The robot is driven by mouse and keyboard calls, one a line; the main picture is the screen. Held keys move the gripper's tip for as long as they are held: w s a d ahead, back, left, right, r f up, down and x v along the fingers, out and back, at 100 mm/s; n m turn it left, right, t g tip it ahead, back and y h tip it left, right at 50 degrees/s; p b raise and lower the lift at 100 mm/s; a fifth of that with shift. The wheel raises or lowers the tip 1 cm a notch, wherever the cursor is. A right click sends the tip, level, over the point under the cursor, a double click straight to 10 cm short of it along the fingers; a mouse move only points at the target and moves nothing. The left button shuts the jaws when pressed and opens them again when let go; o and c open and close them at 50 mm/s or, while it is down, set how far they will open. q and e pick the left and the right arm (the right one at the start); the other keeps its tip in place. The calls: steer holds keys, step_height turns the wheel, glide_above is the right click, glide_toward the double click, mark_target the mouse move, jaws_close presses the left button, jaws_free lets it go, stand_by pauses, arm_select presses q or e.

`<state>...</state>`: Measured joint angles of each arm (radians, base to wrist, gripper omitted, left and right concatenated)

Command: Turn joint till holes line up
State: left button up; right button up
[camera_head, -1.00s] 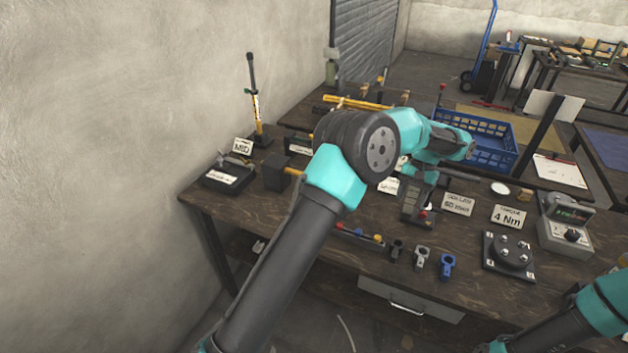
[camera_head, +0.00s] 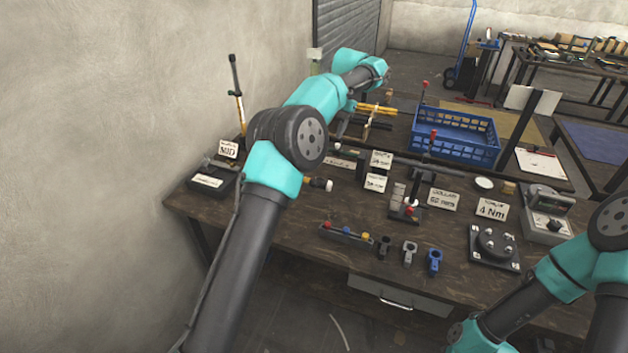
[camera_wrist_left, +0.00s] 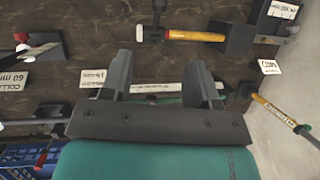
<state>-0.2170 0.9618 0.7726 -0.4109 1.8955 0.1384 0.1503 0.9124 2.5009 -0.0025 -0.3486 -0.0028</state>
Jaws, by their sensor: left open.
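I cannot make out for certain which part is the joint with the holes. Three small clamp-like pieces with round holes stand at the front of the bench: a black one (camera_head: 384,246), a grey one (camera_head: 410,252) and a blue one (camera_head: 434,261). In the left wrist view my left gripper (camera_wrist_left: 160,75) is open with nothing between its fingers, above the bench. A thin labelled strip (camera_wrist_left: 165,88) lies behind the fingers. In the head view my left arm reaches to the back of the bench and its fingers are hard to make out. My right gripper is out of view.
A yellow-handled hammer (camera_wrist_left: 185,36) lies on the bench. A tall lever tool (camera_head: 238,95) stands at the left. A blue crate (camera_head: 455,135), a round bolted fixture (camera_head: 494,246) and a grey tester (camera_head: 548,222) stand to the right.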

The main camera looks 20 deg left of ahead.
arm_select(q)
steer(key=x, duration=1.7)
steer(key=shift+s+a, duration=0.1)
steer(key=shift+c, duration=0.2)
jaws_close()
